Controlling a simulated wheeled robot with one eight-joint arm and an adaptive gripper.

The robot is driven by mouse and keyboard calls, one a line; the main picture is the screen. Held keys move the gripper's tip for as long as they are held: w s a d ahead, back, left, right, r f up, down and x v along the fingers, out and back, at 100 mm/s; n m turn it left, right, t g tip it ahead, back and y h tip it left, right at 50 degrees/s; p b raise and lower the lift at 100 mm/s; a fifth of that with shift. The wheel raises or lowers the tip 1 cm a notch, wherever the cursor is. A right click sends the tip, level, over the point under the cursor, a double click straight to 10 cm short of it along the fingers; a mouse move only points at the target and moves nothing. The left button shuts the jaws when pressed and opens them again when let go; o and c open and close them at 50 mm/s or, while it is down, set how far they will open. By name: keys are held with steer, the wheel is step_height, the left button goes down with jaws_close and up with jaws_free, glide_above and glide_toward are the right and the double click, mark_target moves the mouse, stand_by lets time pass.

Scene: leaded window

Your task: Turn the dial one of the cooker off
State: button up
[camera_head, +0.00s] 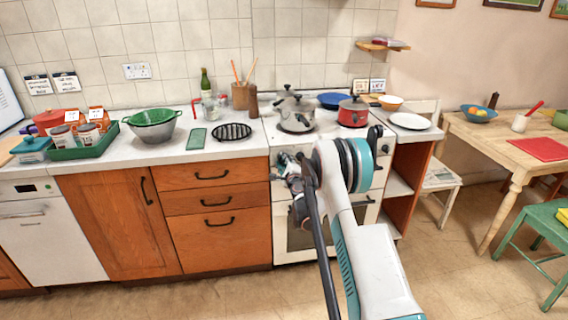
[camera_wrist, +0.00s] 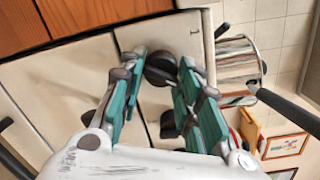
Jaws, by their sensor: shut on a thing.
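The white cooker (camera_head: 281,222) stands in the middle of the kitchen row, with pots on its top. My gripper (camera_head: 292,180) is at its front panel, near the panel's left end. In the wrist view, my gripper (camera_wrist: 160,62) has its two teal fingers on either side of a dark round dial (camera_wrist: 160,72), shut on it. Another dark dial (camera_wrist: 170,125) shows beside it, partly behind a finger. The dial's markings cannot be read, so its setting cannot be told. In the head view, my gripper and arm hide much of the panel.
A steel pot (camera_head: 295,113) and a red pot (camera_head: 353,112) stand on the cooker top. Wooden drawers (camera_head: 215,200) adjoin the cooker on the left. A wooden table (camera_head: 490,135) and green chair (camera_head: 535,232) are at the right. The floor in front is open.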

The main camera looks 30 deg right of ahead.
steer(key=n, duration=0.3)
steer(key=shift+r, duration=0.1)
steer(key=shift+r+n+g+h, duration=0.1)
steer(key=shift+n+g+h, duration=0.2)
steer(key=shift+n, duration=1.6)
steer(key=o, duration=1)
steer(key=shift+o, duration=0.2)
steer(key=shift+s, duration=0.1)
steer(key=f+v, duration=0.1)
steer(key=v, duration=1)
steer(key=shift+s+r, duration=0.45)
steer(key=shift+r, duration=0.05)
steer(key=shift+a, duration=0.1)
